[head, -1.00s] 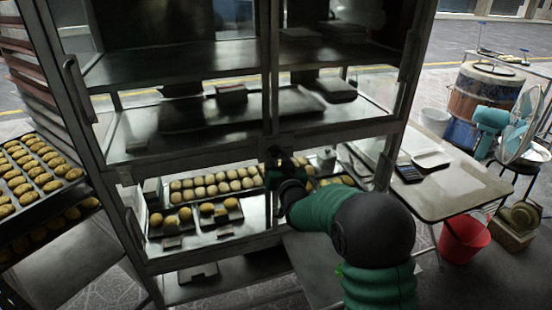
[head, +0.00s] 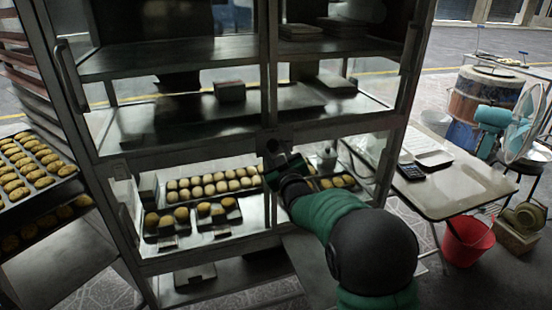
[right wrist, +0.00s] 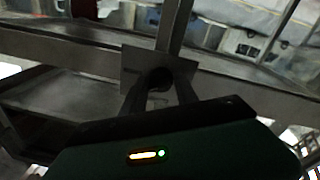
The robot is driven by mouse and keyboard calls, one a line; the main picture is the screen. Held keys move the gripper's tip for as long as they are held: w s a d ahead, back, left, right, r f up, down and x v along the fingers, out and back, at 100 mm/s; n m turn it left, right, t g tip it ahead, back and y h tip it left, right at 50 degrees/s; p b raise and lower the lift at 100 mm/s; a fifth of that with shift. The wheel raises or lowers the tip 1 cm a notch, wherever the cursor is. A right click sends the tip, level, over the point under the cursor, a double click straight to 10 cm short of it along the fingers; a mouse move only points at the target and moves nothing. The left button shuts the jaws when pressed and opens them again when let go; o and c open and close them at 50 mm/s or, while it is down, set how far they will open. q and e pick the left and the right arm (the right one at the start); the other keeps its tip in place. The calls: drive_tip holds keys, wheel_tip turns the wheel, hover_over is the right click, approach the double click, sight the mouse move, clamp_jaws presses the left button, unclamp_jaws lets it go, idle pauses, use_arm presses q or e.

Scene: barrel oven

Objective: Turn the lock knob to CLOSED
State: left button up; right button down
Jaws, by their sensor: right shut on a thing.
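The lock knob (right wrist: 158,78) is a dark round knob on a square metal plate (right wrist: 187,70), seen in the right wrist view where the cabinet's frame bars meet. In the head view the plate (head: 272,139) is on the middle post of the metal cabinet, and the knob is mostly hidden by my gripper. My right gripper (right wrist: 160,95) has its two fingers on either side of the knob and is shut on it. In the head view my right gripper (head: 275,151) reaches up to the plate from below. The knob's markings cannot be read. My left gripper is not in view.
The cabinet (head: 190,150) has glass doors; trays of buns (head: 212,183) show in its lower part. A rack of bread trays (head: 35,175) stands at the left. A side table (head: 455,185), a red bucket (head: 467,240) and a fan (head: 520,125) are at the right.

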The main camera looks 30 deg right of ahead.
drive_tip(key=n+b, duration=0.1)
drive_tip(key=n, duration=0.1)
drive_tip(key=n+b, duration=0.1)
drive_tip(key=n, duration=0.1)
drive_tip(key=f+n+b, duration=0.1)
drive_tip(key=n, duration=0.1)
drive_tip(key=shift+y, duration=0.3)
drive_tip(key=n+b, duration=0.1)
drive_tip(key=n, duration=0.1)
drive_tip(key=n+b, duration=0.2)
drive_tip(key=n, duration=0.1)
drive_tip(key=shift+t+y, duration=0.3)
drive_tip(key=shift+n+b, duration=0.3)
drive_tip(key=c, duration=1.2)
unclamp_jaws()
drive_tip(key=shift+r, duration=0.1)
drive_tip(key=shift+o, duration=1)
drive_tip(key=shift+r, duration=0.2)
